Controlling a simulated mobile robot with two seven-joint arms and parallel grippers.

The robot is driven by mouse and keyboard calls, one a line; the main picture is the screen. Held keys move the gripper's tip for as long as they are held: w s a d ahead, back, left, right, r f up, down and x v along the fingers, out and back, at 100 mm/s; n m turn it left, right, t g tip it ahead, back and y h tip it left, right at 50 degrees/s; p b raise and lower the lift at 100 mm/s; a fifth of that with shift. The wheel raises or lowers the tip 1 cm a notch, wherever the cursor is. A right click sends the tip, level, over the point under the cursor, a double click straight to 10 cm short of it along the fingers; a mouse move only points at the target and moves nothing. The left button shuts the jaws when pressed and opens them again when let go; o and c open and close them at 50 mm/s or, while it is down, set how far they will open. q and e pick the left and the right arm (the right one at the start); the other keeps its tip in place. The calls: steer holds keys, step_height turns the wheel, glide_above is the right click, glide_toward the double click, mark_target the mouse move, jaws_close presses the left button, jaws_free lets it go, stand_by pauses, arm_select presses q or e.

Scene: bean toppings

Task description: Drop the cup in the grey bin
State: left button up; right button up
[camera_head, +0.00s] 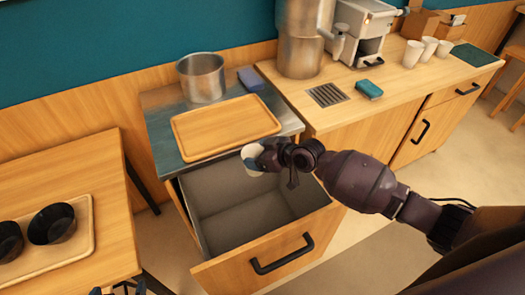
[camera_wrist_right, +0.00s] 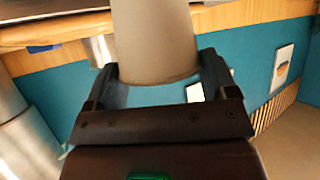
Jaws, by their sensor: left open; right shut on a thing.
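The white cup (camera_head: 251,160) is in my right gripper (camera_head: 262,158) at the front edge of the steel counter. In the right wrist view the cup (camera_wrist_right: 155,40) is between the two fingers of my right gripper (camera_wrist_right: 160,88), which is shut on it. The grey bin (camera_head: 220,190) sits in a pulled-out wooden drawer and looks empty. The cup is above the bin's back part, near its rim. The tips of my left gripper (camera_head: 120,290) just show at the bottom edge, apart and empty; the rest is out of view.
A wooden tray (camera_head: 225,125), a steel pot (camera_head: 201,77) and a blue-grey block (camera_head: 250,78) are on the steel counter. The open drawer front (camera_head: 265,265) juts forward. At left, black bowls (camera_head: 52,224) sit on a tray on a table. Several white cups (camera_head: 413,53) stand at the back right.

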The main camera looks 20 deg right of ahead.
steer(key=shift+f+b, duration=2.15)
steer(key=shift+f, duration=0.85)
steer(key=o, duration=0.8)
steer(key=shift+s+d+r, duration=0.1)
steer(key=v, duration=1)
steer(key=shift+s+d, duration=0.15)
steer(key=shift+r, duration=0.1)
